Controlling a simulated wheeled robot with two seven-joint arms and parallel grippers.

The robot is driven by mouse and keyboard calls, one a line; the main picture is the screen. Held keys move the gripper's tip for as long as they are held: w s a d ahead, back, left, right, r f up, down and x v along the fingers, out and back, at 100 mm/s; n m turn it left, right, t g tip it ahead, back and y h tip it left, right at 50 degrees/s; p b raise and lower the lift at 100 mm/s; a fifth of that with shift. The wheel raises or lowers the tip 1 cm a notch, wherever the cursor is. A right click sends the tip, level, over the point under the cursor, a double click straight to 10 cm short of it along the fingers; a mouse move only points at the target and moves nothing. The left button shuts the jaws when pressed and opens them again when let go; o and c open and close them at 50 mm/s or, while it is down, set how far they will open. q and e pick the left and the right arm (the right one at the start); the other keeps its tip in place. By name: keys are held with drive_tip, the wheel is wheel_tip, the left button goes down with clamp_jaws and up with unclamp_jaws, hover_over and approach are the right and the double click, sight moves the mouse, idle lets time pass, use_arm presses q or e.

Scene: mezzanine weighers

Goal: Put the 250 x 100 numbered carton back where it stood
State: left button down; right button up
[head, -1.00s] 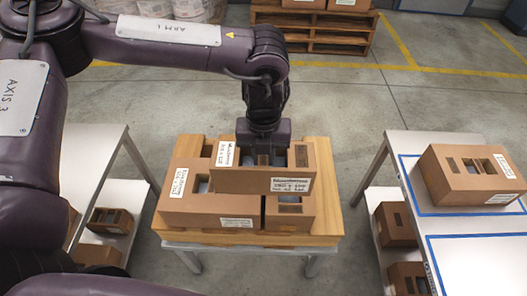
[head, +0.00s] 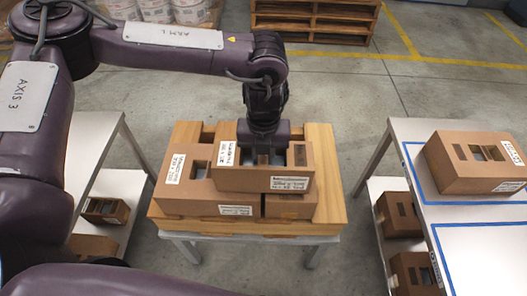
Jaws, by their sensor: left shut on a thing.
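My left gripper (head: 264,152) points straight down and is shut on a brown carton (head: 240,180) with white labels and slots in its top. The label print is too small to read surely. The held carton is level, over or on two lower cartons: a wide one (head: 188,200) at left and another (head: 290,206) at right. It covers much of their tops, and I cannot tell whether it touches them. These cartons are on a wooden pallet (head: 328,205) on a small table. My right gripper is out of view.
A table (head: 410,132) at right has blue-taped outlines; a carton (head: 470,170) stands in the far one and the near one is empty. Shelves below both side tables hold cartons (head: 105,210). Wooden pallets (head: 310,22) stand behind on the floor.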

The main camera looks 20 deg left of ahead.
use_arm(q)
drive_tip(key=shift+f, duration=0.3)
idle(0.5)
drive_tip(key=c, duration=1.2)
unclamp_jaws()
drive_tip(key=shift+o, duration=0.2)
wheel_tip(320, 180, up, 8)
drive_tip(key=shift+f, duration=0.1)
